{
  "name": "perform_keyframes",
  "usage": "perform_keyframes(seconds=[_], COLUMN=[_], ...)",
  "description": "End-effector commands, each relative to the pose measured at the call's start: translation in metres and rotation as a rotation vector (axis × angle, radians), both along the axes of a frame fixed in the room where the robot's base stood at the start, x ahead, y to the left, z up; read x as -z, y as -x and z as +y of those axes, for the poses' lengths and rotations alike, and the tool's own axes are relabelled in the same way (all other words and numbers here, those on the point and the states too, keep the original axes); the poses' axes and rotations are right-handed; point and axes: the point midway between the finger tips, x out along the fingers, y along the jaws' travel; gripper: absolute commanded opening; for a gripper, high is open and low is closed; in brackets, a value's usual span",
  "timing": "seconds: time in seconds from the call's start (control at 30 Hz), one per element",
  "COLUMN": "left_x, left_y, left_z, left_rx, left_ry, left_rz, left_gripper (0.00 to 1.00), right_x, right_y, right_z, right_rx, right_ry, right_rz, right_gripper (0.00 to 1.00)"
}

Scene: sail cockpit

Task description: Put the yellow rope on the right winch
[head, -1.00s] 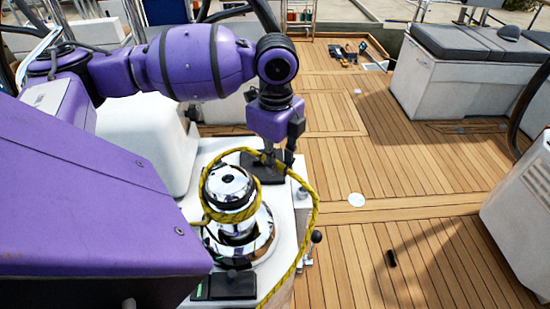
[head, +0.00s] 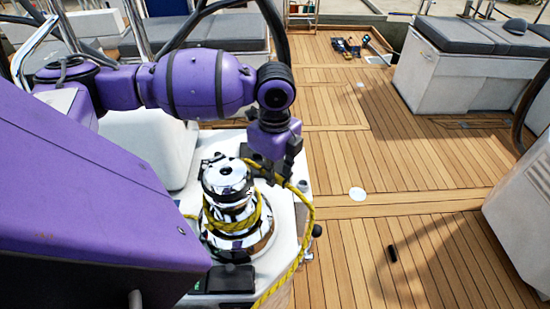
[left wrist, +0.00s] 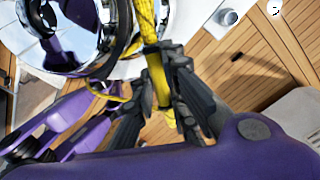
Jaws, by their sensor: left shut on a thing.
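The chrome winch (head: 232,186) stands on a white pedestal at the lower middle of the head view. The yellow rope (head: 312,213) crosses the front of its drum low down and leaves to the left. Another stretch runs from my left gripper (head: 273,176) in an arc down the winch's right side. That gripper is just behind and right of the winch top, shut on the rope. In the left wrist view the rope (left wrist: 143,25) passes between the fingers (left wrist: 160,95), with the winch (left wrist: 65,35) at upper left. The drum's far side is hidden. My right gripper is out of view.
The white pedestal (head: 290,225) has a black fitting (head: 230,279) at its near edge. Wooden deck (head: 345,240) lies open to the right. A white bench with grey cushions (head: 440,40) stands at the upper right. Tools (head: 346,46) lie far back.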

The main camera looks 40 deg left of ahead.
Motion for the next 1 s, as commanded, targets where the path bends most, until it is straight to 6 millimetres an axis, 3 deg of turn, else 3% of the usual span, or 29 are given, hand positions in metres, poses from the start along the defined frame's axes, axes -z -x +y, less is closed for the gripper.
perform_keyframes(seconds=[0.17,1.0], left_x=[0.0081,0.0109], left_y=[0.0004,-0.0002], left_z=[0.0003,0.0004], left_rx=[0.0,0.0], left_ry=[-0.001,-0.001], left_rz=[0.001,-0.001], left_gripper=[0.0,0.0], right_x=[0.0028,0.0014], right_y=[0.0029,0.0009], right_z=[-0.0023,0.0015], right_rx=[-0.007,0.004], right_ry=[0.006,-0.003], right_rz=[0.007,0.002], right_gripper=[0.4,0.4])
